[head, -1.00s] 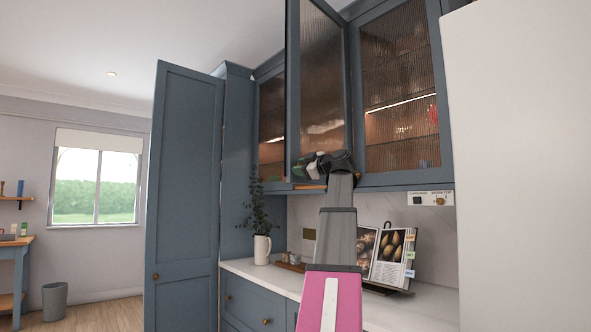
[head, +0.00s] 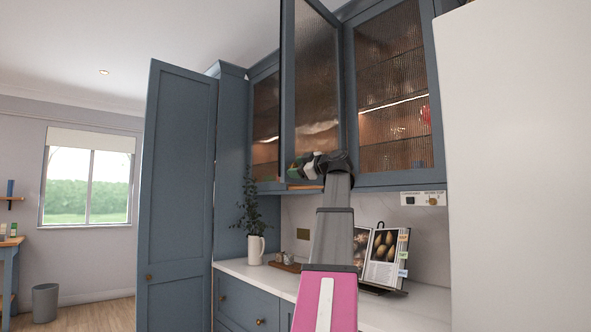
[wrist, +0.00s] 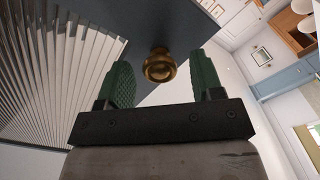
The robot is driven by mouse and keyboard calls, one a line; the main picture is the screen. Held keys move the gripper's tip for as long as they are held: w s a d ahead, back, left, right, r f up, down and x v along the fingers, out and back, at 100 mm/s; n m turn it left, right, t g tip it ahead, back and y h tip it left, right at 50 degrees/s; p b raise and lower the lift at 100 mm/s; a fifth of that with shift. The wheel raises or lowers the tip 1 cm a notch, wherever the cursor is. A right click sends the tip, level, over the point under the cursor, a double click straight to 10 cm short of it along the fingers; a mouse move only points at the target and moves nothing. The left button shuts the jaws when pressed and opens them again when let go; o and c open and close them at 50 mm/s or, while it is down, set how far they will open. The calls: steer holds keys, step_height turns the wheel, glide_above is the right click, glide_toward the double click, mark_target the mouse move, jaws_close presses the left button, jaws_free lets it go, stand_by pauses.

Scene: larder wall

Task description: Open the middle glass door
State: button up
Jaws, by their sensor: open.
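The middle glass door (head: 318,85) is a blue-framed, ribbed-glass wall-cupboard door. In the head view it stands swung out at an angle from the cupboard front. My gripper (head: 297,168) is at its lower free corner. In the wrist view my gripper (wrist: 162,78) is open, with its two green fingers apart. A round brass knob (wrist: 160,66) on the blue frame shows between the fingertips, with a gap visible on each side. The ribbed glass (wrist: 60,75) fills the left of the wrist view. The knob is hidden in the head view.
Closed glass doors flank it at left (head: 265,125) and right (head: 395,95). A tall blue door (head: 180,200) stands open at left. A white panel (head: 520,160) blocks the right. The worktop (head: 415,308) below holds a plant jug (head: 255,250) and a cookbook (head: 385,255).

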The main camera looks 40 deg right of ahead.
steer(key=v, duration=0.9)
steer(key=shift+s, duration=0.4)
steer(key=shift+d, duration=0.1)
